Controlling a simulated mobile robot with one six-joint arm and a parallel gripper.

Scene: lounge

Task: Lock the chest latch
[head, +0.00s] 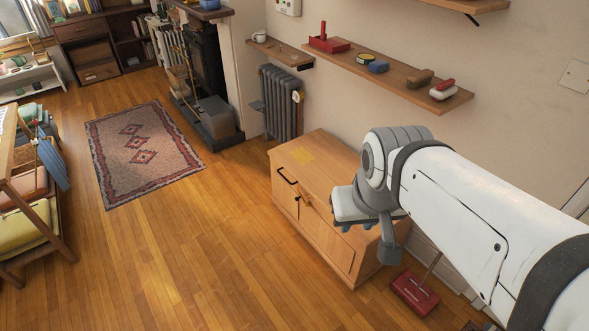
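A light wooden chest (346,250) stands on the floor against the wall, below the shelf. Its front has a dark bar handle (287,176) at the upper left. A small dark round fitting and a small wooden piece, possibly the latch (305,200), sit to the right of and below the handle; they are too small to tell whether it is locked. My gripper (356,228) is in front of the chest's right part, to the right of the latch area. Only small blue tips show under the white wrist, so its opening is unclear.
A wall shelf (400,84) with a red tray and several small objects hangs above the chest. A grey radiator (281,103) stands behind it. A red dustpan-like object (415,293) lies at the lower right. Floor left of the chest is clear up to the patterned rug (165,160).

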